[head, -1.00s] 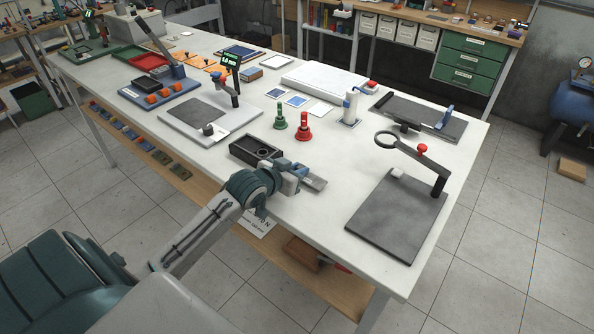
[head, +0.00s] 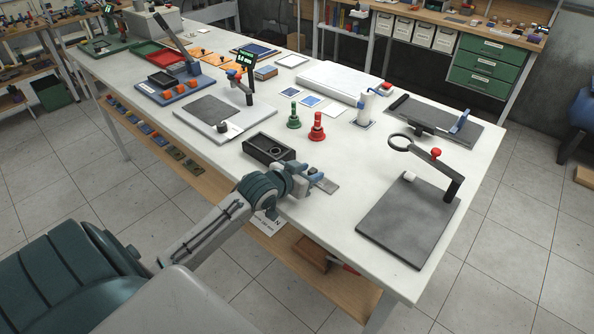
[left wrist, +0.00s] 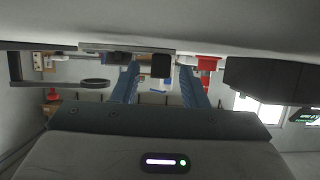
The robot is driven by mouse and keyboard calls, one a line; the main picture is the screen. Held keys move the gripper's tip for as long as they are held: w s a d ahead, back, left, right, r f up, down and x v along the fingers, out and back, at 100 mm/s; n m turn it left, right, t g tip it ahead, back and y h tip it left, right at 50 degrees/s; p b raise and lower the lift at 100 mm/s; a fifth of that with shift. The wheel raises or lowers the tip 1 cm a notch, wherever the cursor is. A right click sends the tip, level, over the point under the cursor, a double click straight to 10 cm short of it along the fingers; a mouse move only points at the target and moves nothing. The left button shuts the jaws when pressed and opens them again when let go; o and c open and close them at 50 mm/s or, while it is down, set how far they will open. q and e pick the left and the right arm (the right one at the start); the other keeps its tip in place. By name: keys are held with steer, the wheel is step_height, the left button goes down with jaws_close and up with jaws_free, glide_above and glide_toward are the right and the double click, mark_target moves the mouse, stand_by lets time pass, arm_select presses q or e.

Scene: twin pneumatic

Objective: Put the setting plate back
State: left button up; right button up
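The likely setting plate, a small flat grey metal plate (head: 328,186), lies near the table's front edge. In the left wrist view a thin grey strip (left wrist: 110,46), probably its edge, runs along the tabletop, which shows at the top. My left gripper (head: 313,182) is just left of the plate in the head view, its blue fingers close to it. In the left wrist view the fingers (left wrist: 160,80) stand wide apart, with only a dark square shape in line between them. Whether they touch the plate I cannot tell. My right gripper is not in view.
A black open block (head: 268,150) stands just behind my left gripper. Green (head: 293,118) and red (head: 317,128) handled pieces stand beyond it. A ring stand on a dark base (head: 408,222) is to the right. The tabletop between plate and base is clear.

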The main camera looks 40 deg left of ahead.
arm_select(q)
steer(key=v, duration=0.9)
steer(key=shift+s+a, duration=0.1)
steer(key=shift+s, duration=0.15)
steer(key=shift+s+r, duration=0.3)
steer(key=shift+s, duration=0.35)
steer(key=shift+s+r, duration=0.15)
steer(key=shift+s, duration=0.15)
